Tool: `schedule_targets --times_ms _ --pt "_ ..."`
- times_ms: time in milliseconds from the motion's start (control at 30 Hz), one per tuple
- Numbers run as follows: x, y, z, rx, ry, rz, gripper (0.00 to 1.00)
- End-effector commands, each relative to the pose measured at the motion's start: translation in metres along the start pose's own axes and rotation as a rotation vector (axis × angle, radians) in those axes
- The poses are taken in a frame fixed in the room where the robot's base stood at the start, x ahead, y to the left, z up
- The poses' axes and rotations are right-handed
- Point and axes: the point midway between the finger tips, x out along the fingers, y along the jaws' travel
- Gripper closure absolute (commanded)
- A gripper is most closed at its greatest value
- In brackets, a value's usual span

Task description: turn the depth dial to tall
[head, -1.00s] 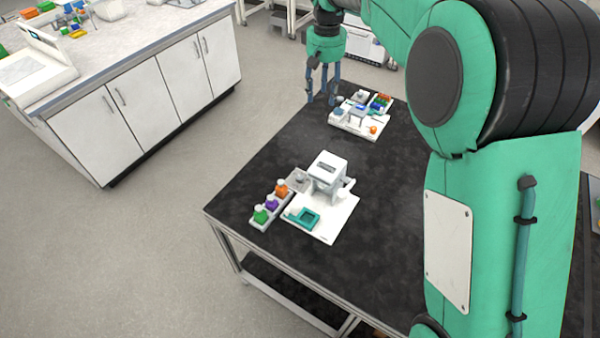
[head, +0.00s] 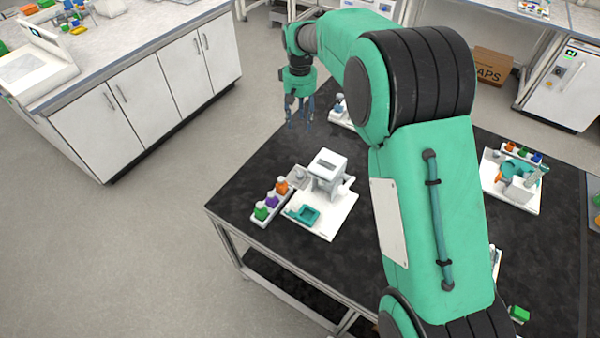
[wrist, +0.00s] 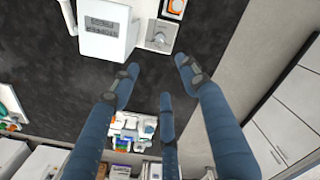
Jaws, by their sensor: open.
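A white device (head: 327,172) stands on a white base plate on the black table, and its top with a dark display also shows in the wrist view (wrist: 106,26). A grey dial (wrist: 159,37) sits on a small light panel beside the device; the same panel (head: 298,177) shows small at the device's left in the head view. I cannot read any marks or the dial's setting. My gripper (head: 300,122) is open and empty, above the table's left edge beyond the device. In the wrist view, its fingers (wrist: 158,78) are spread, apart from the dial.
A rack of green, purple and orange bottles (head: 270,201) stands left of the device. A teal square tray (head: 304,214) is on the base plate's front. Another station (head: 514,178) stands at the right. The table (head: 262,165) is bare between the device and my gripper.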

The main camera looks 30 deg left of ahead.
Motion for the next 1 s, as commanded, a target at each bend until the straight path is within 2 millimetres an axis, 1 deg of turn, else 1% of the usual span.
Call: schedule_targets --times_ms 33,167,300,400,500,633,1000 --pt "0.017 0.0 0.001 0.0 -0.004 -0.001 0.55" --pt "0.056 0.0 0.001 0.0 -0.004 -0.001 0.55" --pt "0.099 0.0 0.001 0.0 -0.003 -0.001 0.55" --pt "0.127 0.0 0.001 0.0 -0.003 -0.001 0.55" --pt "0.144 0.0 0.0 0.0 0.0 0.0 0.55" --pt "0.153 0.0 -0.001 0.0 0.001 0.0 0.55" --pt "0.155 0.0 0.0 0.0 0.001 0.0 0.55"
